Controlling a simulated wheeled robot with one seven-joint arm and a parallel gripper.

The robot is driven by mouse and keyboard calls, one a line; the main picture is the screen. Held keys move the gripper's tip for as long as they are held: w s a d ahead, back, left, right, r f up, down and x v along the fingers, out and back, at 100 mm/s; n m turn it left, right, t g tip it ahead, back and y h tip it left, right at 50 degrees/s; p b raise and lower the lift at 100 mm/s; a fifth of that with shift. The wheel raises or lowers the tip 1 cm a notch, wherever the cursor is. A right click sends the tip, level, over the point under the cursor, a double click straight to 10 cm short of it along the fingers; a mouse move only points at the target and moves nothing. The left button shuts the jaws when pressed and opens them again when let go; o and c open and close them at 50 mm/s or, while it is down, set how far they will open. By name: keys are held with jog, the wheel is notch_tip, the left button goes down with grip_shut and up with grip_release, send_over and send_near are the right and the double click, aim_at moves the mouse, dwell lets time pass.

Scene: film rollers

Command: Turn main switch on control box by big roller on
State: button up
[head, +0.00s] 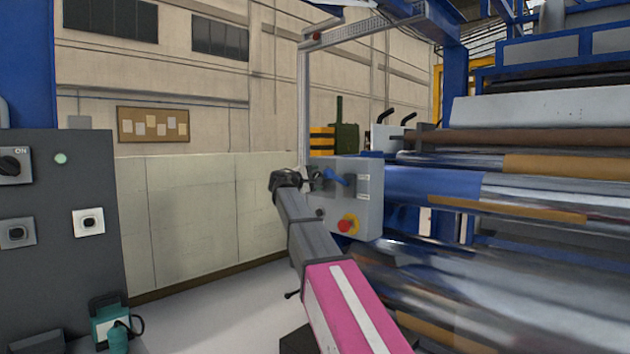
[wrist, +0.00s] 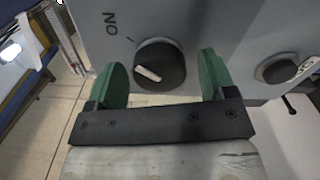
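The grey control box (head: 370,195) stands beside the big rollers, with a red and yellow button (head: 348,224) low on its face. In the wrist view, its black round switch knob (wrist: 170,60) has a pale pointer mark, with the ON label (wrist: 111,23) and a tick at its upper left. The pointer does not line up with the tick. My gripper (wrist: 162,77) is open, its green fingers on either side of the knob with gaps showing. In the head view my gripper (head: 318,181) is at the box's left side and the knob is not clearly seen.
Another dark round control (wrist: 275,69) sits right of the knob. The big rollers (head: 500,255) fill the right side. A dark cabinet (head: 70,240) with another ON switch (head: 12,165) stands at the left. The floor between is partly clear.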

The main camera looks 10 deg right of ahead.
jog(key=shift+a, duration=0.1)
jog(key=v, duration=1)
jog(key=shift+s+a, duration=0.25)
jog(key=s+d+f+m+g+y, duration=0.1)
jog(key=s+d+f+g+y, duration=0.15)
jog(key=f, duration=0.95)
jog(key=s+d+f+m+g+y, duration=0.1)
jog(key=s+d+f+y, duration=0.15)
jog(key=f, duration=0.85)
jog(key=s+d+f+m+g+y, duration=0.1)
jog(key=s+d+f, duration=0.2)
jog(key=f, duration=0.9)
jog(key=s+f+m+g+y, duration=0.6)
jog(key=s+f+m+y, duration=0.1)
jog(key=s+f, duration=1.5)
notch_tip(320, 180, down, 4)
jog(key=shift+s+d+r+y, duration=0.15)
jog(key=shift+s+d+y, duration=0.25)
jog(key=shift+y, duration=0.4)
